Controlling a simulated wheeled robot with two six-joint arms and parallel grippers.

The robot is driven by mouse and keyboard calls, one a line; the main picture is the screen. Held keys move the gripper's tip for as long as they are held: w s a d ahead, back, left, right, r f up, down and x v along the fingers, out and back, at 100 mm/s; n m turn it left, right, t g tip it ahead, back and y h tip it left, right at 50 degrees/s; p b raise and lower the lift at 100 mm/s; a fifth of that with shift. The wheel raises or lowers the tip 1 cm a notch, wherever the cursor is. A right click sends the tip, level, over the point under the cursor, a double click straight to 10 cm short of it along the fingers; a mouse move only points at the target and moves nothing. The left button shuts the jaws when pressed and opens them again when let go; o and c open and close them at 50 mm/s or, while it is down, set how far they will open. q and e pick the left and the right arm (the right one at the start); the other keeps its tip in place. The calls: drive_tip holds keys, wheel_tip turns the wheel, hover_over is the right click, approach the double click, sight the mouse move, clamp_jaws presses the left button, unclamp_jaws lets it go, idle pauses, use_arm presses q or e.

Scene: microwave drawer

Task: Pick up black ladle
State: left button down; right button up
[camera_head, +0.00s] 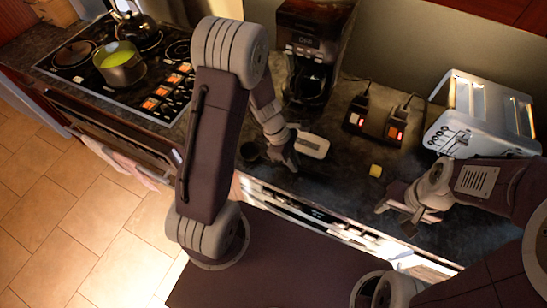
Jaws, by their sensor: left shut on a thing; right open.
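My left gripper (284,162) is low over the dark worktop, in front of the coffee maker. It is shut on a dark thing that looks like the black ladle. A round dark shape (250,151) just left of the gripper looks like the ladle's bowl; the rest is hard to make out against the gripper and worktop. My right gripper (397,208) is open and empty above the worktop at the right, in front of the toaster.
A pale oblong object (312,146) lies close to the right of my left gripper. Behind are the coffee maker (310,45), a dark device with red lights (377,121) and the toaster (485,110). A pot (121,70) stands on the stove.

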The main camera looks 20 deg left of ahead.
use_arm(q)
wheel_tip(320, 180, up, 4)
drive_tip(key=shift+r+p, duration=0.25)
drive_tip(key=shift+p, duration=0.4)
drive_tip(key=s+a+r+b, duration=0.1)
drive_tip(key=s+r+b, duration=0.3)
drive_tip(key=s, duration=0.7)
wheel_tip(320, 180, up, 3)
drive_tip(key=shift+s+f, duration=0.2)
drive_tip(key=shift+s, duration=0.15)
